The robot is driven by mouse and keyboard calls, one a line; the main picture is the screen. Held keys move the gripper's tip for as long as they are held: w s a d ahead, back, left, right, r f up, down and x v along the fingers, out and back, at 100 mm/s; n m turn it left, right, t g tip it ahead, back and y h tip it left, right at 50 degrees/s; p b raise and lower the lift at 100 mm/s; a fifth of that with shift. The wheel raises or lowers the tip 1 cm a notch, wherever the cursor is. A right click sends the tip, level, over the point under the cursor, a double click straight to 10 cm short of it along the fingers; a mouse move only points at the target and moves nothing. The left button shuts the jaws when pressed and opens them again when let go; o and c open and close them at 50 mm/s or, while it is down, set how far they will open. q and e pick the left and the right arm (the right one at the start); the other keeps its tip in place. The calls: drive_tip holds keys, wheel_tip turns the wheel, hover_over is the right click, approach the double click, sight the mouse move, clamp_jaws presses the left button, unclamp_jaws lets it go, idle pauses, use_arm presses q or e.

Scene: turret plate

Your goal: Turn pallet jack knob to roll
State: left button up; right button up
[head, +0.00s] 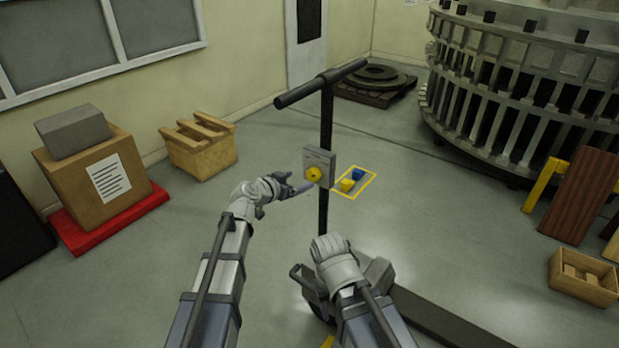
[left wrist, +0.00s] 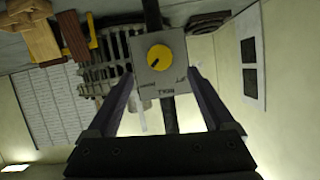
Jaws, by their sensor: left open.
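The yellow knob (head: 313,174) sits on a grey control box (head: 322,160) fixed to the upright post of the pallet jack (head: 327,110). In the left wrist view the round knob (left wrist: 159,57) has a dark mark on its face that points to the lower left. Small letters on the plate (left wrist: 177,70) below it are only partly legible. My left gripper (head: 300,187) is open and empty, just left of and slightly below the knob. In its wrist view the two fingers (left wrist: 162,80) point towards the plate, apart from the knob. My right wrist shows near the jack's base; its fingers are hidden.
Blue (head: 357,174) and yellow (head: 347,185) blocks lie in a yellow floor outline behind the post. A cardboard box (head: 70,185) on a red pallet (head: 125,213) and a wooden crate (head: 205,155) stand left. The jack's forks (head: 440,318) extend right, near a wooden bin (head: 575,292).

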sight(311, 176)
use_arm(q)
drive_tip(key=b+x, duration=0.3)
drive_tip(key=x, duration=0.4)
drive_tip(key=shift+w+d+f, duration=0.2)
drive_tip(key=shift+w+f, duration=0.05)
drive_tip(key=shift+w, duration=0.05)
drive_tip(key=shift+c, duration=0.4)
